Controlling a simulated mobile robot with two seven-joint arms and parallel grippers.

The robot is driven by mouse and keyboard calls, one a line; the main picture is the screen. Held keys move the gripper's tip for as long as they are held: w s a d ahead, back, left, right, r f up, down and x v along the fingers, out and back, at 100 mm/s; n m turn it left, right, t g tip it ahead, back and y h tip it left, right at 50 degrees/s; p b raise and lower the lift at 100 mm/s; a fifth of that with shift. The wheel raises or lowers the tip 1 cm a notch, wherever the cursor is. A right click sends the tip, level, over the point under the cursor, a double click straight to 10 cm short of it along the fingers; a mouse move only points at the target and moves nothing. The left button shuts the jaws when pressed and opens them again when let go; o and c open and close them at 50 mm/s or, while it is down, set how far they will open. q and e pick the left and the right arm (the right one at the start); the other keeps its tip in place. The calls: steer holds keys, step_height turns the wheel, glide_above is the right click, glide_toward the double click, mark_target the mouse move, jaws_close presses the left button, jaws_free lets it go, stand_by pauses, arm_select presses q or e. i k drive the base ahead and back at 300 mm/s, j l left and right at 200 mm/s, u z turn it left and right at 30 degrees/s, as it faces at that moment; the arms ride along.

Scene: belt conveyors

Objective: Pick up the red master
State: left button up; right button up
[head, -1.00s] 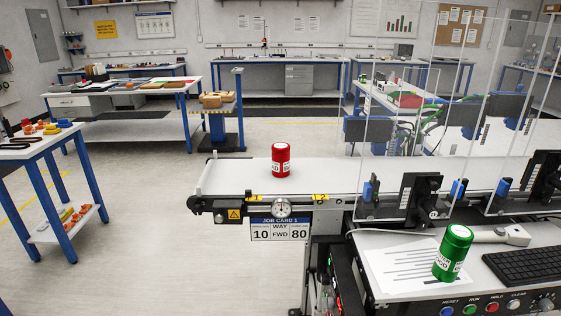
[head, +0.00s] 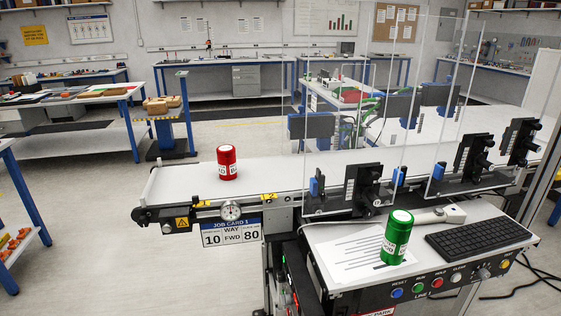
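The red master (head: 227,162) is a red cylinder with a white label. It stands upright on the white belt of the conveyor (head: 180,185), near the belt's left end, left of the clear guard panels. Neither of my grippers shows in the head view.
A green labelled cylinder (head: 397,237) stands on the control console by a paper sheet (head: 350,256) and a black keyboard (head: 478,239). Clear panels (head: 385,110) rise over the belt's right part. A job card (head: 231,233) hangs at the front. Open floor (head: 110,240) lies left of the conveyor.

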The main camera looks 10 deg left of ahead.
mark_target(227, 169)
steer(key=j+z, duration=0.2)
steer(key=z, duration=0.25)
steer(key=j+z, duration=0.25)
steer(key=z, duration=0.25)
steer(key=j+z, duration=0.25)
steer(key=z, duration=0.2)
steer(key=k+j+z, duration=0.2)
steer(key=j, duration=0.15)
steer(key=j+z, duration=0.25)
steer(key=k+j+z, duration=0.2)
steer(key=k+j, duration=0.05)
steer(key=j, duration=0.1)
